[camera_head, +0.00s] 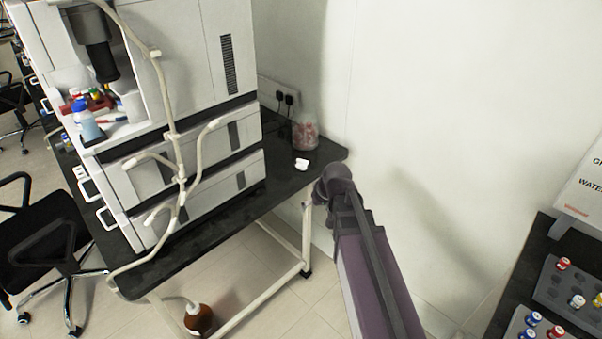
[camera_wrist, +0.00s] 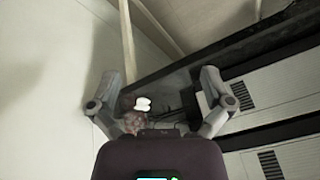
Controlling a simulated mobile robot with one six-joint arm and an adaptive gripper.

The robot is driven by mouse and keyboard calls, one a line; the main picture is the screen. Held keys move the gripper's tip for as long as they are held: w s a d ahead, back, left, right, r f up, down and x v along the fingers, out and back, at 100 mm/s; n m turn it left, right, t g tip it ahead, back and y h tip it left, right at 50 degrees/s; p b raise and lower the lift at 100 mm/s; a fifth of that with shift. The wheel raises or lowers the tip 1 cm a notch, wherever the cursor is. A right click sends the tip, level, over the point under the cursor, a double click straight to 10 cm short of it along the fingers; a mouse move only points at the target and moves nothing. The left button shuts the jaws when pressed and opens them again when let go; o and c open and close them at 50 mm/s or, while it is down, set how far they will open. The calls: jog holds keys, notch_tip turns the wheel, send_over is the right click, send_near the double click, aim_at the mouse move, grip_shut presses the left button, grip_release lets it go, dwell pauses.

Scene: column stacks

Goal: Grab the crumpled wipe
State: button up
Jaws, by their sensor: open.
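The crumpled wipe (camera_head: 302,164) is a small white lump on the black bench top (camera_head: 235,212), near its right end. It also shows in the wrist view (camera_wrist: 142,104), left of centre between the spread fingers. My gripper (camera_wrist: 160,73) is open with nothing between its fingertips. In the head view, the end of my arm is just right of and in front of the wipe, apart from it. The fingers are mostly hidden there.
A glass jar with pinkish contents (camera_head: 305,132) stands close behind the wipe. A stacked white instrument (camera_head: 205,170) with beige tubes stands to its left. The wall (camera_head: 400,90) is behind. A brown bottle (camera_head: 198,319) stands on the floor. Vial racks (camera_head: 553,284) lie at right.

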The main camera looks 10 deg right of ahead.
jog(key=w+d+f+t+y+b, duration=0.1)
jog(key=w+f+t+b, duration=0.3)
jog(key=w, duration=0.7)
jog(key=t+b, duration=0.4)
jog(key=b, duration=0.2)
send_near(305, 164)
jog(key=shift+s+d+m, duration=0.15)
jog(key=shift+s, duration=0.25)
jog(key=shift+s+d+m, duration=0.15)
jog(key=shift+s+d, duration=0.05)
jog(key=shift+s, duration=0.25)
jog(key=shift+w, duration=0.1)
jog(key=b+x, duration=0.3)
jog(key=x, duration=0.4)
jog(key=shift+w+a+b, duration=0.15)
jog(key=shift+b, duration=0.15)
jog(key=shift+w+a+f, duration=0.2)
jog(key=shift+w, duration=0.3)
jog(key=shift+r+b+x, duration=0.15)
jog(key=shift+b+x, duration=0.45)
jog(key=shift+x, duration=0.7)
jog(key=shift+r+b+x, duration=0.1)
jog(key=shift+b+x, duration=0.5)
jog(key=shift+x, duration=0.7)
jog(key=shift+w+a, duration=0.1)
jog(key=shift+a, duration=0.05)
